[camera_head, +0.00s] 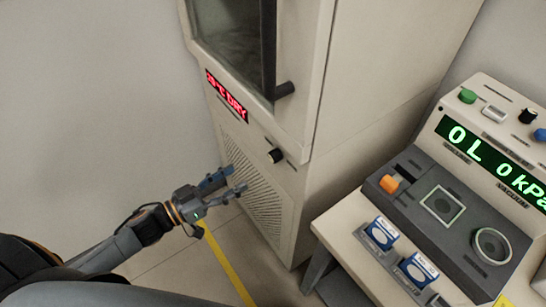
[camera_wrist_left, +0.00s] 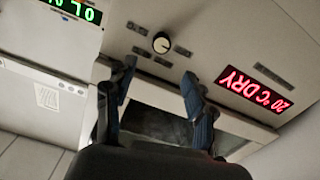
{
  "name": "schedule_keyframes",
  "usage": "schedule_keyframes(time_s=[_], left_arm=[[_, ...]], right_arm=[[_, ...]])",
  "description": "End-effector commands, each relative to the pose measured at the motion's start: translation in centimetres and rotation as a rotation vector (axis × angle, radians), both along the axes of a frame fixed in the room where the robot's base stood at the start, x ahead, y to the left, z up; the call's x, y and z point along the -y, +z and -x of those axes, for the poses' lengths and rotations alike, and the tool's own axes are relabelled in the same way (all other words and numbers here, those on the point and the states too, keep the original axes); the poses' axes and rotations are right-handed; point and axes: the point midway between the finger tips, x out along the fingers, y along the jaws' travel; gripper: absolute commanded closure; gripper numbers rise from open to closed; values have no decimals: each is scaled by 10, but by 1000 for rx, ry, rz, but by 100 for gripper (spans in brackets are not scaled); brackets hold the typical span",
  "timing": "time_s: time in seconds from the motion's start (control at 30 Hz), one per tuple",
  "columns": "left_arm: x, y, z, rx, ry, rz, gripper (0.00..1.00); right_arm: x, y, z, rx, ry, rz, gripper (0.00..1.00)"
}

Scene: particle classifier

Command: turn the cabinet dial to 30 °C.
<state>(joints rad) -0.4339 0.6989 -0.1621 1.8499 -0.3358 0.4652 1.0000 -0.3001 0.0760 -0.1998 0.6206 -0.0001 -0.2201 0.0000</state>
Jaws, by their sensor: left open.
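The cabinet (camera_head: 300,150) is a tall beige unit with a dark glass door. Its black dial (camera_head: 276,155) sits on the front panel below the door; in the left wrist view the dial (camera_wrist_left: 161,42) is a round black knob with a pale mark, between small dark labels. The red display (camera_head: 227,96) also shows in the left wrist view (camera_wrist_left: 257,87), reading 20 °C DRY upside down. My left gripper (camera_head: 238,181) is open and empty, in front of the vented lower panel, below and left of the dial and apart from it. My right gripper is not in view.
An instrument console (camera_head: 460,190) with a green display reading 0 L 0 kPa stands on a bench at the right. Blue-and-white boxes (camera_head: 382,233) sit at its front. Yellow tape (camera_head: 228,266) marks the floor.

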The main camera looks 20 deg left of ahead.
Motion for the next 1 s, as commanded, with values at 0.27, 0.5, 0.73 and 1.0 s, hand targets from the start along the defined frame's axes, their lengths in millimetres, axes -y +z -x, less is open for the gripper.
schedule_keyframes(time_s=[0.27, 0.5, 0.73, 1.0], left_arm=[[34, 3, -44, 4, 2, 2, 46], [59, 1, -76, 1, 2, 2, 46], [70, 0, -89, -1, 2, -1, 46], [71, -1, -89, -1, 2, -1, 46]], right_arm=[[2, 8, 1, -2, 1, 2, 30], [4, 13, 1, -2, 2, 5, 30], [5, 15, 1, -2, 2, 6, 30], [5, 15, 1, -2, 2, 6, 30]])
